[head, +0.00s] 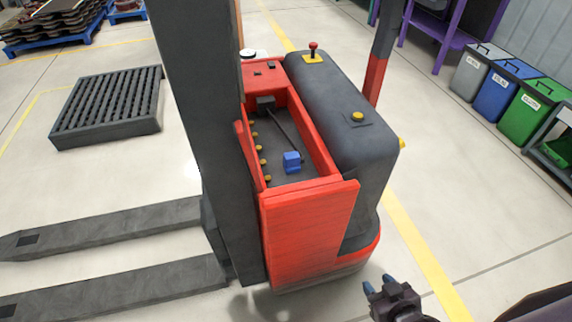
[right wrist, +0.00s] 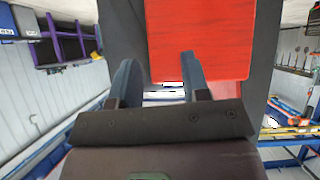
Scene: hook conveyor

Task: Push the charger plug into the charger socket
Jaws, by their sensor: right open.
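A blue block (head: 292,162), which looks like the charger plug, sits in the open bay of a red and grey pallet truck (head: 310,235). A thin dark cable or rod runs from it up to a small grey block (head: 265,101) at the bay's far end. I cannot tell for sure which part is the charger socket. My right gripper (head: 381,286) is low at the right, beside the truck's front and apart from it. It is open and empty; its two blue-grey fingers (right wrist: 158,80) face the truck's red panel (right wrist: 200,40) in the right wrist view. My left gripper is not in view.
The truck's dark mast (head: 200,110) stands left of the bay, with forks (head: 110,228) reaching left. A grey rounded housing (head: 345,120) with a red knob borders the bay on the right. A slatted platform (head: 110,105) and several bins (head: 507,92) stand farther off.

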